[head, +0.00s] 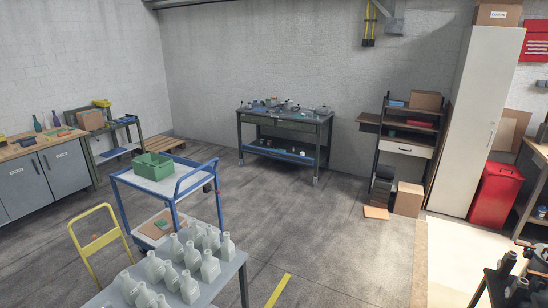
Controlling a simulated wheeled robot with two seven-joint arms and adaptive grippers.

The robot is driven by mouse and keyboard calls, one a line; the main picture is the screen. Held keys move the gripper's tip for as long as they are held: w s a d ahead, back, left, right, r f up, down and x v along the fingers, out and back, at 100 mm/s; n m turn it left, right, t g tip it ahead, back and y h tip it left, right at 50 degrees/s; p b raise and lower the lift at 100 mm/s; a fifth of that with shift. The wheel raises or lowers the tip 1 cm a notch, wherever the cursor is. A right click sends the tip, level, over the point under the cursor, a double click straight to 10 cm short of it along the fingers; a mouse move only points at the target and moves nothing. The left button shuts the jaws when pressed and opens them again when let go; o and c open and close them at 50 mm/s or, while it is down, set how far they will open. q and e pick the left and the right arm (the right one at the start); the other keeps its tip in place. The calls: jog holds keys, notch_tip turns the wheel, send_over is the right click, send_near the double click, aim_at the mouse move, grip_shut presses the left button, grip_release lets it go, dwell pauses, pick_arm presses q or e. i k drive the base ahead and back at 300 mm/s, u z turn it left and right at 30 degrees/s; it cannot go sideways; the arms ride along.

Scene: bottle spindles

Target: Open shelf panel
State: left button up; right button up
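A dark-framed shelf unit (380,132) stands against the back wall, right of centre, well away from the camera. A white panel (405,147) with a small dark mark forms a front below its upper boards; it looks upright and closed, though it is small at this distance. A brown board (369,118) sticks out from the unit's left side. A tall white cabinet (484,120) stands just right of the shelf, with its door shut. Neither of my grippers can be made out in this view.
A table (232,270) with several pale bottles (210,266), a blue cart (176,182) and a yellow hand truck (93,246) stand at left front. Boxes (408,199) sit before the shelf. A red bin (495,192) is at right. The middle floor is clear.

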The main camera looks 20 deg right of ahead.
aim_at(289, 156)
jog(key=z, duration=0.4)
jog(key=k, duration=0.5)
jog(key=z, duration=0.75)
jog(key=i, duration=2.7)
jog(key=u, duration=0.1)
jog(key=i, duration=2)
jog(key=u, duration=0.5)
jog(key=i, duration=2.25)
jog(key=u, duration=0.5)
jog(key=i, duration=1.75)
jog(key=u, duration=0.15)
